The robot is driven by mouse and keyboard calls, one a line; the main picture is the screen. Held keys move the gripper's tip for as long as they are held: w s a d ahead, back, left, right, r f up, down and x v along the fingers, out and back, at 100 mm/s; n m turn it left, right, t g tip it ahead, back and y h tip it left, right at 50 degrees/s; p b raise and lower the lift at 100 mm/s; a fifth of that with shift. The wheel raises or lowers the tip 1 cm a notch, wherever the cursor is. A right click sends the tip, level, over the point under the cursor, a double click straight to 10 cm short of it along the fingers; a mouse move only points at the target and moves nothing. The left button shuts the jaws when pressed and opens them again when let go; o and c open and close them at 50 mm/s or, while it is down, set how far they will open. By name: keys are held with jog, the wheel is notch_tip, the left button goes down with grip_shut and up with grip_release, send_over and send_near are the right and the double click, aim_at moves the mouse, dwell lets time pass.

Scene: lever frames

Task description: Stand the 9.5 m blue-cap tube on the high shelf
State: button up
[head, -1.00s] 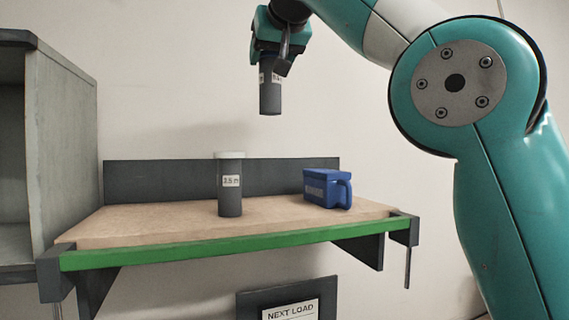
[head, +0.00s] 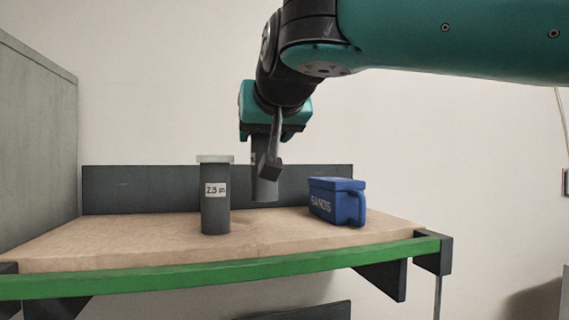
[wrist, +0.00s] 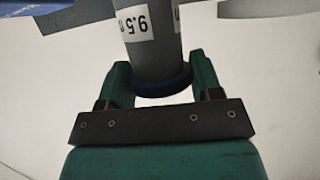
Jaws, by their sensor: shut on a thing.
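My gripper (head: 272,158) is shut on the dark grey 9.5 m tube (head: 264,188) and holds it upright, lower end down. In the wrist view the tube (wrist: 152,62) shows its "9.5 m" label, and its dark blue cap (wrist: 165,84) sits between the green fingers. The cap is hidden in the head view. The tube's lower end is in front of the shelf's back panel and appears slightly above the high shelf (head: 130,238), a tan board with a green front edge. The gap is hard to judge.
A white-capped grey tube (head: 215,205), its label hard to read, stands on the shelf left of the held tube. A blue box (head: 338,202) with a handle sits to the right. A grey cabinet (head: 35,140) borders the left. The front right board is clear.

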jog(key=shift+d+f+b, duration=0.15)
jog(key=shift+f+b, duration=1.85)
jog(key=shift+f, duration=0.3)
jog(key=o, duration=1.2)
jog(key=shift+r, duration=0.1)
jog(key=shift+r+p, duration=0.2)
jog(key=shift+p, duration=0.1)
jog(key=b+v, duration=0.2)
jog(key=v, duration=1)
jog(key=shift+f, duration=0.1)
